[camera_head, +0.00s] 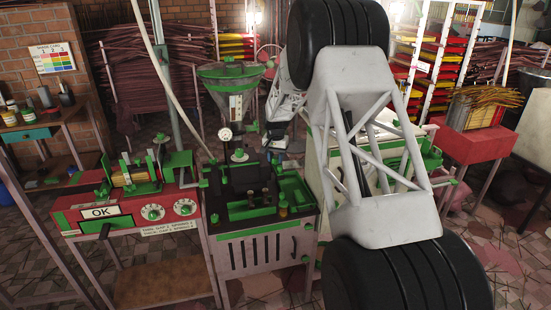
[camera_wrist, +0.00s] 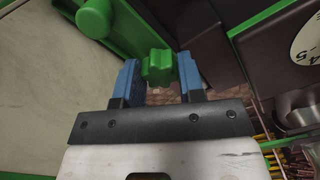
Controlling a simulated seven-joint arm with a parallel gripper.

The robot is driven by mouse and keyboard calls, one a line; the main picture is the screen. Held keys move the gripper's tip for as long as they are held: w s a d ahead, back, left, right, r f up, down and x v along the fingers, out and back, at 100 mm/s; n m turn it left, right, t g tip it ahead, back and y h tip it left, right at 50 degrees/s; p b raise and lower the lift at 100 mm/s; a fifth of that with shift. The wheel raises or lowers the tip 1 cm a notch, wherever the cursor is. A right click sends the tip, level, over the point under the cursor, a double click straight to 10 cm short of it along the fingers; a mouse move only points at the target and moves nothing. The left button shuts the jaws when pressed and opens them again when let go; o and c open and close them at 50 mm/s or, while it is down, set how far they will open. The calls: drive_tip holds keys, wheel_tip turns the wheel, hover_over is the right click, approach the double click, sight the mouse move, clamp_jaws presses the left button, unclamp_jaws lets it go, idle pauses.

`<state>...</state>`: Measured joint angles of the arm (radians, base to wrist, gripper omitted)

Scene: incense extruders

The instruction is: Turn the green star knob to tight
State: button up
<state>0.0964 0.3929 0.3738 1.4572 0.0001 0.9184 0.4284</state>
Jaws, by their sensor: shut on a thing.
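In the wrist view the green star knob (camera_wrist: 158,66) sits between the two blue fingers of my gripper (camera_wrist: 158,75). The fingers are shut on it, one on its left side and one on its right. Its lobed outline shows, but no tight mark shows beside it. In the head view my arm reaches down behind its own large links toward the extruder machine (camera_head: 265,245). The knob and fingertips cannot be made out clearly there.
A green round part (camera_wrist: 95,17) is close to the left finger in the wrist view. A white numbered dial (camera_wrist: 307,42) is at the right.

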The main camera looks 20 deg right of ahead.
sight(276, 158)
drive_tip(key=shift+r+m, duration=0.1)
drive_tip(key=shift+m, duration=1.3)
drive_tip(key=o, duration=0.9)
drive_tip(key=shift+r, duration=3.8)
drive_tip(key=shift+r, duration=0.1)
